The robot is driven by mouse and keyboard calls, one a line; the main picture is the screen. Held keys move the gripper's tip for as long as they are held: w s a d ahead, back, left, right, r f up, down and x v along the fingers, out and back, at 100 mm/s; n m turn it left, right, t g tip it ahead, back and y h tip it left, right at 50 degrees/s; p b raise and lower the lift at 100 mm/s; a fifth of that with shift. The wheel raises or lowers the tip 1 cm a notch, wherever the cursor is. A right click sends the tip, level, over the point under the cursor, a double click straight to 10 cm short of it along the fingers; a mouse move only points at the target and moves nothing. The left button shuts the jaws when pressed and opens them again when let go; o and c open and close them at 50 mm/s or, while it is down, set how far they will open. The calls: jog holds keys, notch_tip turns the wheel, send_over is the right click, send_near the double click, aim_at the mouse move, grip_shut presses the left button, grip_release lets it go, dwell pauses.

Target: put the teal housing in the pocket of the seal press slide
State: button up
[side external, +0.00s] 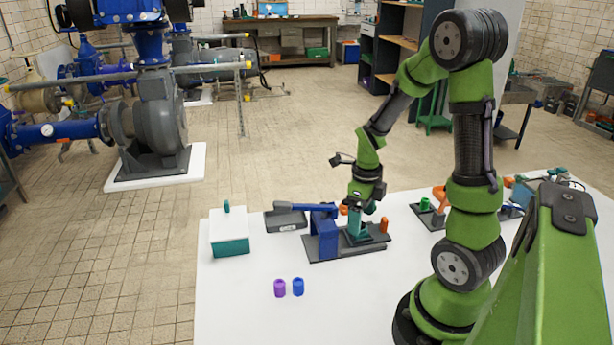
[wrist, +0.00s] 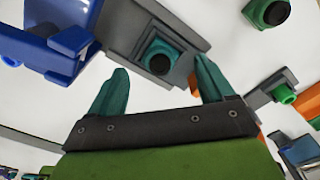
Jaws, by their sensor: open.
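The teal housing (wrist: 160,57), with a dark round opening on top, stands on the grey seal press slide (wrist: 125,22). It appears to sit in the slide's square pocket, though how deep I cannot tell. In the side view, the teal housing (side external: 353,239) is low on the slide (side external: 325,255), partly hidden by my gripper. My gripper (wrist: 159,65) is open, its teal fingers apart on either side of the housing in the wrist view. In the side view, my gripper (side external: 357,222) points down over the slide. The blue press (side external: 323,232) stands just left.
A teal box with white lid (side external: 230,247), a dark tray (side external: 286,221), and purple (side external: 280,288) and blue (side external: 298,287) cylinders are on the left. An orange post (side external: 384,225) stands close right. A green cylinder (side external: 424,204) is farther right.

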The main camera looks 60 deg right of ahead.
notch_tip(320, 180, up, 8)
jog(key=a+r+n+t+y, duration=0.1)
jog(key=a+r+n+t, duration=0.2)
jog(key=a+n, duration=0.7)
jog(key=a+r+n+t+y, duration=0.1)
jog(key=a+r+n+t, duration=0.3)
jog(key=n, duration=1.8)
jog(key=a+r, duration=0.4)
jog(key=a, duration=0.2)
jog(key=shift+s+a, duration=0.15)
jog(key=shift+s, duration=0.1)
